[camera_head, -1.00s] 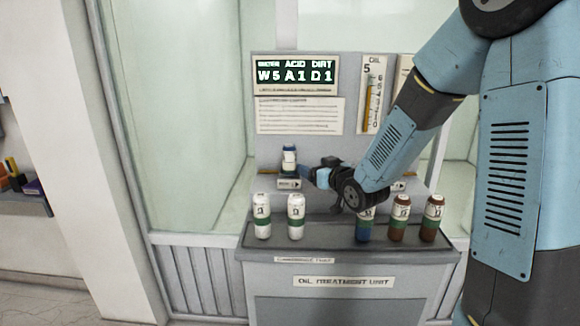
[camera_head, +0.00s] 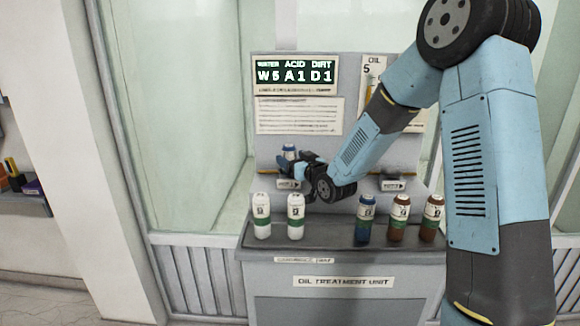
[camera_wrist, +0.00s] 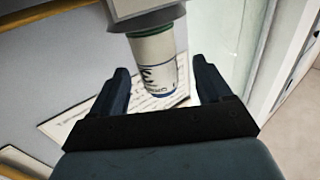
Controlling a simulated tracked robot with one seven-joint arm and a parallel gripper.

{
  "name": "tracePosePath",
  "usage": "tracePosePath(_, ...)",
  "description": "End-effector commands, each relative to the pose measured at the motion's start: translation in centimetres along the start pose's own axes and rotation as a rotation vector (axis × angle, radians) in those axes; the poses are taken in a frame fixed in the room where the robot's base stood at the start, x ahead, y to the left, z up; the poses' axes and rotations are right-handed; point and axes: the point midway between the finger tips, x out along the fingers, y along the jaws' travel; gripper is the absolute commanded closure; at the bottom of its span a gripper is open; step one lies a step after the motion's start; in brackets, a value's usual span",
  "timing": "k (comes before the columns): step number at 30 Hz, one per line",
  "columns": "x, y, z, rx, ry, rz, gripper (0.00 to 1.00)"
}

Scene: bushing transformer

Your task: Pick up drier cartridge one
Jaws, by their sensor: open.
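A white cartridge with a blue top (camera_head: 289,149) stands in the upper left holder of the oil treatment unit, mostly hidden behind my gripper (camera_head: 294,164). In the wrist view my gripper (camera_wrist: 165,82) is open, with a white cartridge (camera_wrist: 155,62) between and beyond its two fingers. That cartridge has a green band and a blue edge, and one end sits in a grey holder (camera_wrist: 145,14). No finger visibly presses on it. A blue cartridge (camera_head: 365,218) stands upright on the lower shelf. I cannot read which cartridge is number one.
Two white cartridges (camera_head: 262,216) stand left on the shelf (camera_head: 328,232), and two brown cartridges (camera_head: 399,218) stand right. A second holder (camera_head: 393,184) at upper right looks empty. A display (camera_head: 295,74) reads W5 A1 D1. Shelf room is free between the white and blue cartridges.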

Motion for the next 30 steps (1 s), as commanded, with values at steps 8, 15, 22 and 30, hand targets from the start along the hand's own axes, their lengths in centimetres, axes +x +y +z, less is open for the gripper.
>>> tracePosePath(8, 3.3, 0.2, 0.1, 0.000, 0.000, -0.002, 0.22)
tracePosePath(15, 5.1, 0.2, 0.1, 0.000, 0.000, 0.000, 0.22)
tracePosePath(22, 5.1, 0.2, 0.0, 0.000, 0.000, -0.001, 0.24)
tracePosePath(30, 5.1, 0.2, 0.0, 0.000, 0.000, -0.001, 0.50)
